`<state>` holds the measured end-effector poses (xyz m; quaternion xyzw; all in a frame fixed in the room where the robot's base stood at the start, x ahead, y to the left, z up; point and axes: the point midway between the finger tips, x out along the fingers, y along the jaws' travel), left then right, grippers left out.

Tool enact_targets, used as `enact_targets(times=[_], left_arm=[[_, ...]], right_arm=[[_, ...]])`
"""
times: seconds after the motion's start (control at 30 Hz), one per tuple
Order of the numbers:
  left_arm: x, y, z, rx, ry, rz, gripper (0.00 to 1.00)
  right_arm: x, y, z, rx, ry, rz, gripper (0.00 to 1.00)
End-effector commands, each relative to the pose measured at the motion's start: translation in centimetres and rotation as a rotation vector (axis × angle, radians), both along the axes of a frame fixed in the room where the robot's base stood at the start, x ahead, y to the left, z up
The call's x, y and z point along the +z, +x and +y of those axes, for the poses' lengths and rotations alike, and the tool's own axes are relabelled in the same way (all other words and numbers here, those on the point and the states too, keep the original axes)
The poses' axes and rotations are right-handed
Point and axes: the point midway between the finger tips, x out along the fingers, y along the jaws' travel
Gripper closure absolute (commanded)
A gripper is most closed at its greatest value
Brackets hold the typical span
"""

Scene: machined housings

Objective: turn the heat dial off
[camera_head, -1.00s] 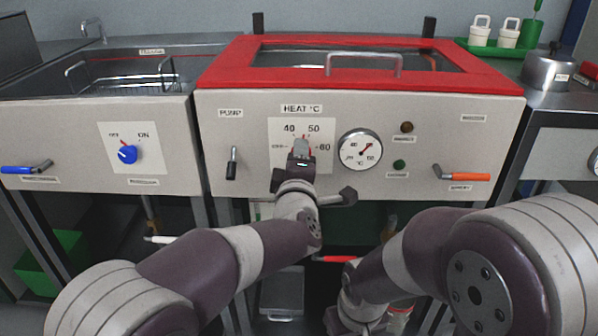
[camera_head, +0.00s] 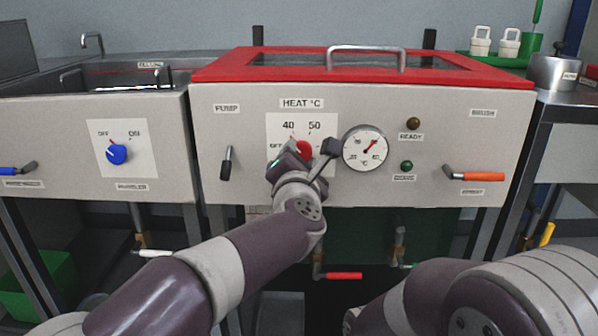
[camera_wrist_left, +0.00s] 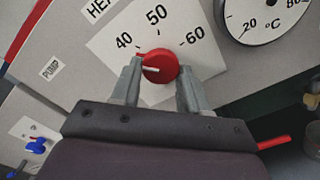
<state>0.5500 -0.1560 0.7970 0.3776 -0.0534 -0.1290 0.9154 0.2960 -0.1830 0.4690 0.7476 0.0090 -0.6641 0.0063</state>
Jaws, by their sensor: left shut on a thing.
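The red heat dial (camera_head: 304,150) sits on a white scale plate in the middle of the heated bath's front panel. In the left wrist view the dial (camera_wrist_left: 160,66) lies between the two fingers of my left gripper (camera_wrist_left: 160,85), which is shut on it. Its white mark points left in that view, below the 40; the OFF label is hidden there behind a finger. In the head view my left gripper (camera_head: 290,158) is tilted and covers part of the dial and scale. My right arm shows at the lower right, its gripper out of view.
A round gauge (camera_head: 365,148) is close right of the dial, near my left wrist. A black pump lever (camera_head: 226,163) is at the left and an orange-handled lever (camera_head: 476,176) at the right. A blue dial (camera_head: 117,154) is on the neighbouring sink unit.

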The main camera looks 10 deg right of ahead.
Motion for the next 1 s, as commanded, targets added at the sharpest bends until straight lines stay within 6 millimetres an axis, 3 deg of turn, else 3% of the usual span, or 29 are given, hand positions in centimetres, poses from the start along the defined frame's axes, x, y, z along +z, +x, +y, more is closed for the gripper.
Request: enact_targets(times=[0.03, 0.4, 1.0], left_arm=[[-0.5, 0.0, 0.0, -0.001, -0.041, 0.011, 0.86], [-0.6, 0.0, -0.2, -0.001, -0.374, 0.108, 0.86], [-0.3, -0.1, -0.3, 0.0, -0.726, 0.21, 0.86]], right_arm=[[-1.0, 0.0, 0.0, 0.0, 0.0, 0.0, 1.0], [-3.9, 0.0, 0.0, 0.0, 0.0, 0.0, 1.0], [-6.3, 0.0, 0.0, 0.0, 0.0, 0.0, 1.0]])
